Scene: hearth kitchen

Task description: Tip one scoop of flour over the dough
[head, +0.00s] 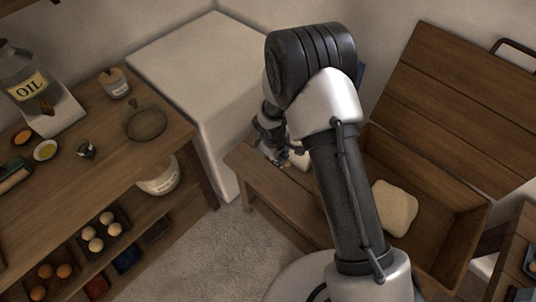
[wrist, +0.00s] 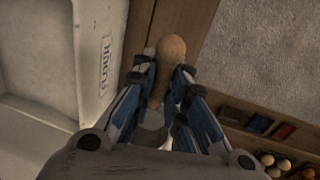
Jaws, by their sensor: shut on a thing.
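The dough (head: 393,207) is a pale rounded lump lying in the open wooden trough (head: 455,235), right of my arm in the head view. My gripper (head: 276,158) is over the wooden ledge left of the trough, away from the dough. In the wrist view my gripper (wrist: 165,70) is shut on the scoop's wooden handle (wrist: 168,55). A pale part of the scoop (wrist: 150,135) shows between the fingers; whether it holds flour is hidden.
The trough's lid (head: 460,100) stands raised behind it. Eggs (head: 95,232) and a white crock (head: 158,180) sit on the lower shelf. Floor lies between.

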